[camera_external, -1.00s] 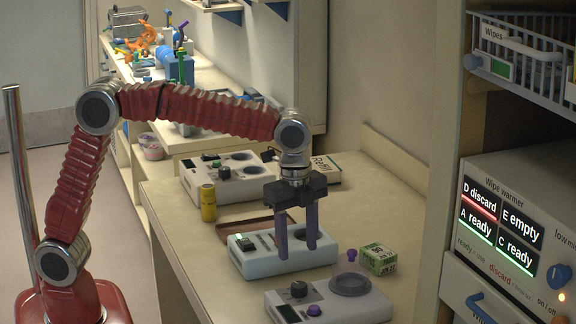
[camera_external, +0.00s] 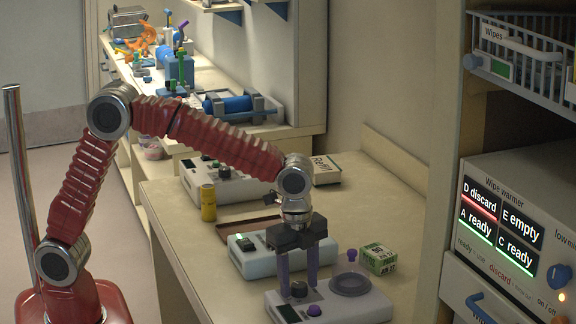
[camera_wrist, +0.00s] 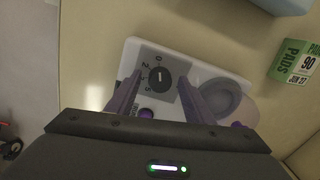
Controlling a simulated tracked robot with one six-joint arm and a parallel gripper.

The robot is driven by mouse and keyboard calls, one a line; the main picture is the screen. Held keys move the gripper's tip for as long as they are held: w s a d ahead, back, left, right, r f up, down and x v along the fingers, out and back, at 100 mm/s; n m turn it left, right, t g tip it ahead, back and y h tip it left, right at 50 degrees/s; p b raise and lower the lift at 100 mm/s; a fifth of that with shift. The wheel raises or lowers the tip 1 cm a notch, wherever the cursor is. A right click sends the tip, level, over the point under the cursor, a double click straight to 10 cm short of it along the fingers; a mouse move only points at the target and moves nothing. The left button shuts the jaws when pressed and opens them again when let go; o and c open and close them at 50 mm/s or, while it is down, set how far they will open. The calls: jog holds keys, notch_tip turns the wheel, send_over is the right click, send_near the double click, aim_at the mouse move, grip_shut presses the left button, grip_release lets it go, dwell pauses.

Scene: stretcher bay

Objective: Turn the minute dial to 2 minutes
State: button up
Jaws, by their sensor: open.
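The minute dial (camera_external: 299,290) is a dark round knob on the near white device (camera_external: 350,307). In the wrist view the dial (camera_wrist: 159,76) has a pale line on its face and sits on a grey panel with printed numbers, among them 0, 2 and 5. I cannot tell which mark the line points at. My gripper (camera_external: 299,287) points down over the device with its two purple fingers open. In the wrist view the fingers of my gripper (camera_wrist: 160,72) stand on either side of the dial, with a gap showing on both sides.
A purple button (camera_wrist: 147,113) sits close to the dial. A round clear dish (camera_external: 350,284) is on the same device. A green PADS box (camera_external: 378,259) stands behind it. A pale blue device (camera_external: 262,262) is behind the gripper; a yellow can (camera_external: 208,203) is at left.

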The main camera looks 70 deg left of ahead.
jog(key=shift+c, duration=0.4)
jog(key=c, duration=1)
jog(key=shift+o, duration=0.2)
jog(key=shift+n, duration=0.5)
jog(key=n, duration=0.3)
jog(key=shift+n, duration=2.5)
jog(key=o, duration=1)
